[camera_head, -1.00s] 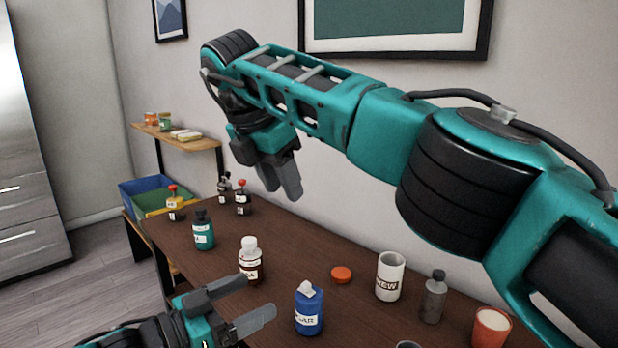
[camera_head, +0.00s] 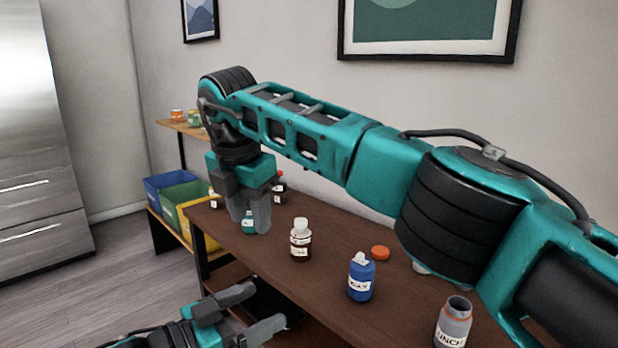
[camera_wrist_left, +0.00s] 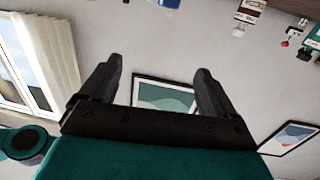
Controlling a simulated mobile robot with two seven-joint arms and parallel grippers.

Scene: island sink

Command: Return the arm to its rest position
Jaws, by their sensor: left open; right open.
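My right arm crosses the head view from the right. Its gripper (camera_head: 250,212) points down above the far left part of the brown table, open, with its fingers in front of a teal bottle (camera_head: 248,224). I see nothing held in it. My left gripper (camera_head: 266,308) is low in the head view, in front of the table's near edge, open and empty. In the left wrist view its two fingers (camera_wrist_left: 158,85) stand wide apart with only wall and a picture behind them.
The table (camera_head: 318,275) holds a white-capped bottle (camera_head: 300,240), a blue bottle (camera_head: 361,278), an orange lid (camera_head: 380,253) and a grey container (camera_head: 453,322). Blue (camera_head: 165,188), green and yellow bins stand at the far left. A steel cabinet (camera_head: 38,150) is at the left edge.

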